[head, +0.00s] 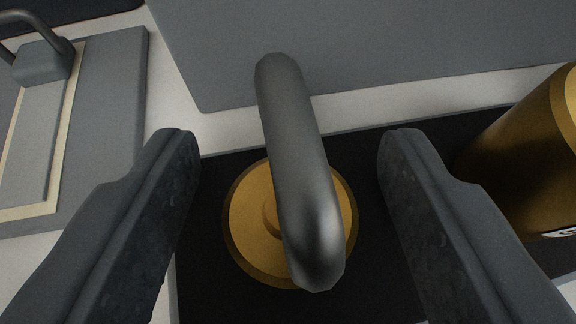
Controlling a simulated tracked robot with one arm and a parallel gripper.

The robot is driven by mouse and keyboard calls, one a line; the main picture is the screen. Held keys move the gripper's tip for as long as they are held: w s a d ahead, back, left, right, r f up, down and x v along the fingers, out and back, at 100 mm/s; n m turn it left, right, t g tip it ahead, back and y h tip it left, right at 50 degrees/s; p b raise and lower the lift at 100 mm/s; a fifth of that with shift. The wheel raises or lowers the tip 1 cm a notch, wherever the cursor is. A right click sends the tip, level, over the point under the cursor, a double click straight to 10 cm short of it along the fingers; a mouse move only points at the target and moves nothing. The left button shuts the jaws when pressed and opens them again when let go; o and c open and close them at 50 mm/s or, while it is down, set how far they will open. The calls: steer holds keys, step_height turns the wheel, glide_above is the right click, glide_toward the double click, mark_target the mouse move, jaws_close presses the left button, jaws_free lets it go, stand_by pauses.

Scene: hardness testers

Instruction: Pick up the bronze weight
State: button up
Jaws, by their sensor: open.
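The bronze weight (250,230) stands on a black mat or tray in the middle of the head view. It is a round golden-brown body seen from above, with a thick dark grey handle (295,165) rising from it toward the camera. My gripper (285,145) is open, one finger on each side of the handle. Clear gaps show between the handle and both fingers. The handle hides part of the weight's top.
A larger bronze cylinder (520,150) stands at the right, close to my right finger. A grey block (380,45) rises behind the black base (365,150). A grey device with a handle (45,60) is at the left, on a light table (195,75).

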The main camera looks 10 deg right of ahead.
jaws_close()
steer(key=shift+r, duration=0.1)
